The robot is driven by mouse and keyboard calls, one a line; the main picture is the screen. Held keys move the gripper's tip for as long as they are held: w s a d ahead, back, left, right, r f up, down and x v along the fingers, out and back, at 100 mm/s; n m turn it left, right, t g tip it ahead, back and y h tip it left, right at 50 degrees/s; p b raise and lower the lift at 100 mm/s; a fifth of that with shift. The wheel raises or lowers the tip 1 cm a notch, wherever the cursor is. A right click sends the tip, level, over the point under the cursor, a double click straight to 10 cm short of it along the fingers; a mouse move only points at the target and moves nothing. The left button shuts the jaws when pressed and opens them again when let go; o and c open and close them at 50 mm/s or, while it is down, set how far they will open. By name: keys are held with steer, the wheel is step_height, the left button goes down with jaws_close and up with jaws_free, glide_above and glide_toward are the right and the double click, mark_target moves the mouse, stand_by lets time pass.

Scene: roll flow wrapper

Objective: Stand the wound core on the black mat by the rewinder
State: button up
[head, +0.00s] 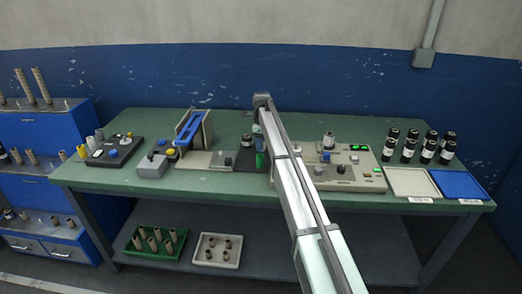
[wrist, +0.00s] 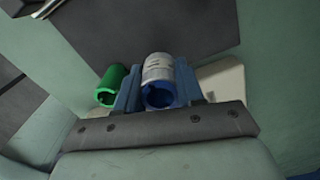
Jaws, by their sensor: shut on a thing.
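My gripper (wrist: 157,88) has blue jaws shut on a pale, labelled wound core (wrist: 157,66) with a blue ring at its near end. The core stands between the jaws, over or near a dark surface. The black mat (head: 245,169) lies on the green table between two machines, and the dark surface (wrist: 150,25) in the wrist view appears to be it. In the head view my arm's end hangs by the mat's right edge and hides part of the grip. I cannot tell whether the core touches the mat.
A green hollow cylinder (wrist: 112,84) is just outside the left jaw; green also shows beside the mat. A small dark-topped roll (head: 247,140) is left of my arm. A machine with blue arms (head: 190,130) stands left, a control panel machine (head: 345,172) right.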

steer(key=shift+f, duration=1.65)
steer(key=shift+f, duration=0.15)
steer(key=o, duration=1)
step_height(320, 180, up, 12)
steer(key=shift+r, duration=0.15)
